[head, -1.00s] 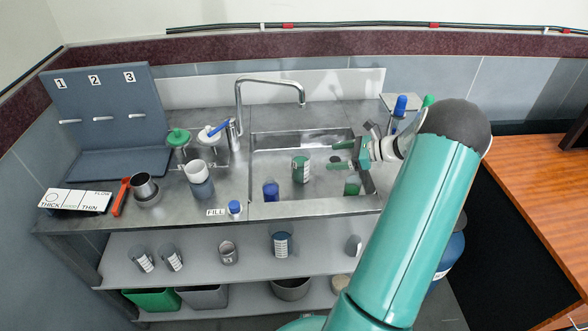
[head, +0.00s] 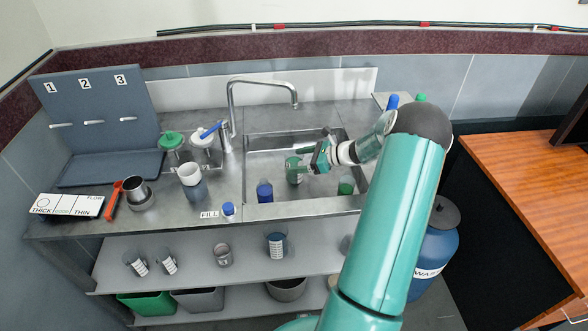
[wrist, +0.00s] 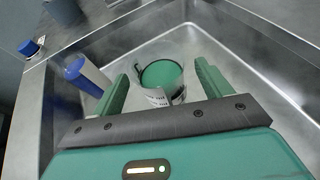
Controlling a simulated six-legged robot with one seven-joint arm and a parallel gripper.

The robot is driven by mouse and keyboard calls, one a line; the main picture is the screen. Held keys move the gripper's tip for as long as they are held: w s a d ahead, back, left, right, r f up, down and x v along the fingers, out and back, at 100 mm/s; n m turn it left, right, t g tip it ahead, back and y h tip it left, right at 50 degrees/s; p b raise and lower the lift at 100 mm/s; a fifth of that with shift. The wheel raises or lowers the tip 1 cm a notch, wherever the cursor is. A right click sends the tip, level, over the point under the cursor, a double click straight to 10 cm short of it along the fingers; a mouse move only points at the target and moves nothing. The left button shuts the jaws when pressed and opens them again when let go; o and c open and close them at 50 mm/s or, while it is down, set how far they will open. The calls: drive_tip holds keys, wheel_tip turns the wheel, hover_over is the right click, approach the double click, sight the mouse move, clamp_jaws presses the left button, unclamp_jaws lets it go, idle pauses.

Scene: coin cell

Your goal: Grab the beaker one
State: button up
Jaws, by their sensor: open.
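A clear beaker (head: 292,172) with green contents and a white printed label stands in the sink. In the wrist view the beaker (wrist: 162,75) shows from above, its round green inside framed between my two green fingers. My gripper (head: 309,156) is open at the beaker's right side in the head view and partly covers it. In the wrist view my gripper's fingertips (wrist: 163,78) lie on either side of the beaker. I cannot tell whether they touch it.
The blue vessel is close to my left finger in the wrist view. A tall faucet (head: 231,110) arches over the sink's back left.

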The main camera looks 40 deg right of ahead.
sight(287, 154)
drive_tip(key=x, duration=0.2)
drive_tip(key=shift+w+a+f, duration=0.1)
drive_tip(key=shift+w+a, duration=0.05)
drive_tip(key=shift+w, duration=0.1)
drive_tip(key=shift+c, duration=0.3)
drive_tip(key=c, duration=1.2)
drive_tip(key=shift+o, duration=0.2)
drive_tip(key=shift+r, duration=0.25)
drive_tip(key=shift+r, duration=1.35)
drive_tip(key=s+a+r, duration=0.8)
drive_tip(key=s+r, duration=0.1)
drive_tip(key=s, duration=0.1)
drive_tip(key=shift+s+a+r, duration=0.4)
